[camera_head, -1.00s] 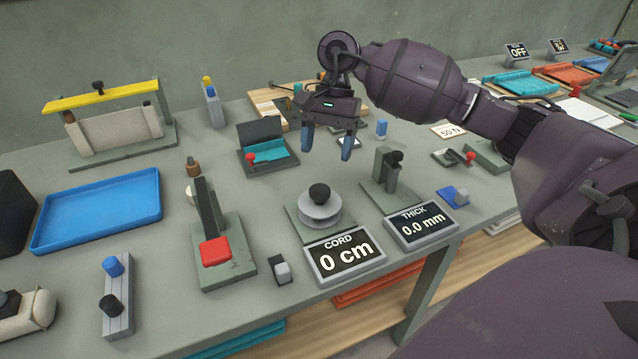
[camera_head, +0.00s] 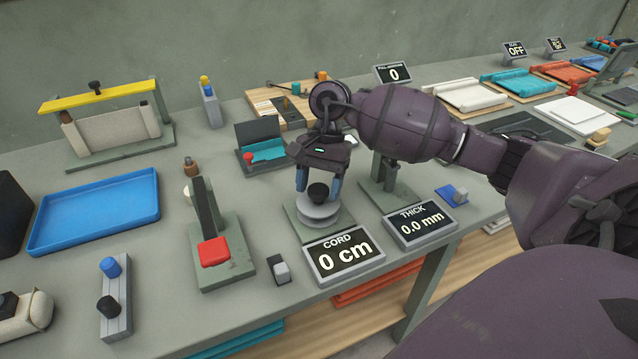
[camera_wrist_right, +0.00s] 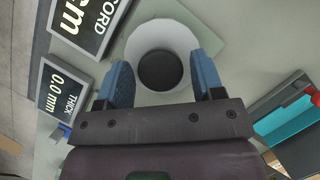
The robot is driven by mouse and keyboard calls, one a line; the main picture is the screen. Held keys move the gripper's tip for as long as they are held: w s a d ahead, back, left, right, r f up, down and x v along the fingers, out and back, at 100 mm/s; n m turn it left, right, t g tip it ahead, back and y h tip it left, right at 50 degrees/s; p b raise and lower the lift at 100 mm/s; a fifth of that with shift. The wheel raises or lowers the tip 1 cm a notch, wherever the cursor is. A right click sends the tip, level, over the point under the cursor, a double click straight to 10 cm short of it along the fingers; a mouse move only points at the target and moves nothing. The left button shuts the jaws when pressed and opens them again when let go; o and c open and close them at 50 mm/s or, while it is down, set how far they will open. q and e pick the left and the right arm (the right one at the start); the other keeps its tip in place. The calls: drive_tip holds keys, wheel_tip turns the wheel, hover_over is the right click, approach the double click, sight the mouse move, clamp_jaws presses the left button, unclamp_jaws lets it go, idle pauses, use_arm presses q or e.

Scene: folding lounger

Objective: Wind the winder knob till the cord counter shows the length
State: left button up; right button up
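The cord winder (camera_head: 318,212) is a grey disc on a flat base with a black round winder knob (camera_head: 318,191) on top. The cord counter (camera_head: 345,257) in front of it reads 0 cm. My right gripper (camera_head: 317,187) points down at the knob, its blue fingers apart. In the right wrist view the knob (camera_wrist_right: 160,70) lies between the two open fingertips (camera_wrist_right: 163,75), with a gap on each side. My left gripper is not in view.
The thickness gauge (camera_head: 421,225) reading 0.0 mm stands right of the counter. A stand with a red pad (camera_head: 214,251) is to the left, and a small grey-white block (camera_head: 278,269) sits near the front edge. A blue tray (camera_head: 95,212) lies farther left.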

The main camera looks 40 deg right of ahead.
drive_tip(key=c, duration=0.7)
drive_tip(key=shift+m, duration=0.4)
